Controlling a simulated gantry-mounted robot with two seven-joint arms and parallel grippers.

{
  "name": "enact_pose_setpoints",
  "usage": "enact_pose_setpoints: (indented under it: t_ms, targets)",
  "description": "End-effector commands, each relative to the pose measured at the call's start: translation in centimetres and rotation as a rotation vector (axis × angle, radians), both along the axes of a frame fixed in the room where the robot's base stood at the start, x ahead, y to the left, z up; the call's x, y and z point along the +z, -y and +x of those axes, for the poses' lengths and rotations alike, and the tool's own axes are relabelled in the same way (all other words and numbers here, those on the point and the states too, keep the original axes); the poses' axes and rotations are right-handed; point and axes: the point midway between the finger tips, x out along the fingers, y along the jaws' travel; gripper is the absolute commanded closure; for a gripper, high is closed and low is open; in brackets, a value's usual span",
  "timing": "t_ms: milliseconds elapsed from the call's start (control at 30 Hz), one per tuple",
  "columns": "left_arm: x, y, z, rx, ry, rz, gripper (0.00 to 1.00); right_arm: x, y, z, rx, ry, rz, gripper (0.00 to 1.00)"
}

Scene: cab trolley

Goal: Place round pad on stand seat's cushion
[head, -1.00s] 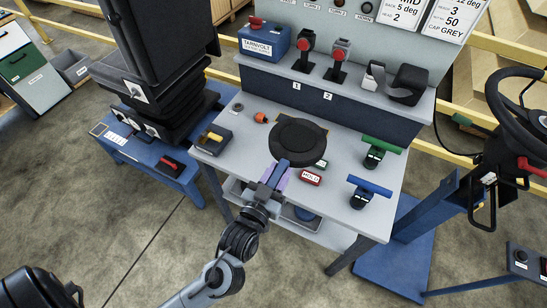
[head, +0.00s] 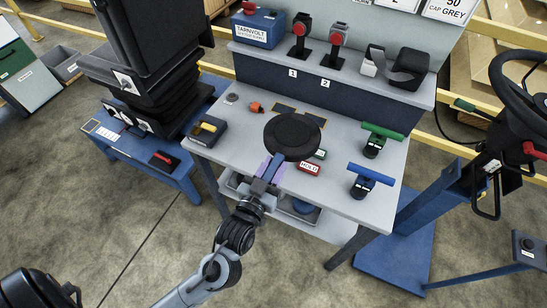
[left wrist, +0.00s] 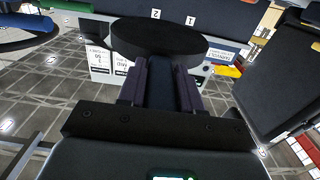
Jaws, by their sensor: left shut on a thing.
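The round pad (head: 292,137) is a thick black disc, held level near the front-middle of the grey table. My left gripper (head: 270,170) is shut on the blue bar that extends from the pad's near side. In the left wrist view the pad (left wrist: 160,38) spans the space beyond the two purple fingers. The stand seat (head: 150,50) is tall and black, with ribbed layers below, on a blue stand (head: 150,160) left of the table. Its top is cut off, and its cushion cannot be clearly told apart. The pad is apart from it, to its right. My right gripper is not in view.
On the table (head: 225,155) stand a yellow-topped block (head: 208,128), green-handled (head: 376,139) and blue-handled (head: 370,180) tools, and a red HOLD block (head: 311,168). A raised shelf (head: 330,88) lies behind. A steering wheel (head: 520,95) stands at right. Floor shows in front.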

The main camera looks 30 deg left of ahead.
Motion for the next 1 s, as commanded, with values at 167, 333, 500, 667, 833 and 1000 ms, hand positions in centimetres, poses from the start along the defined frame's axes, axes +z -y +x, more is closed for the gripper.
enact_pose_setpoints:
  t_ms: [167,333,500,667,833,1000]
  targets:
    - [-1.6,-2.4,0.8,0.002,0.005,0.005,1.0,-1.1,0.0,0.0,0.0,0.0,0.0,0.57]
    - [-3.5,-5.5,1.9,0.002,0.006,0.006,1.0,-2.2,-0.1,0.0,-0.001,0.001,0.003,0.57]
    - [-5.4,-8.5,2.9,0.002,0.004,0.006,1.0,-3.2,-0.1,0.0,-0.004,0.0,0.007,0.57]
    - [-6.9,-10.3,3.6,0.001,0.004,0.001,1.0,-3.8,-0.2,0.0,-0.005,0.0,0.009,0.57]
    - [-8.9,-10.1,3.5,0.001,0.004,-0.001,1.0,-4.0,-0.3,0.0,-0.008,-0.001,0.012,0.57]
    - [-9.6,-10.1,3.5,0.0,0.006,-0.001,1.0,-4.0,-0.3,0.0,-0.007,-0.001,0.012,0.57]
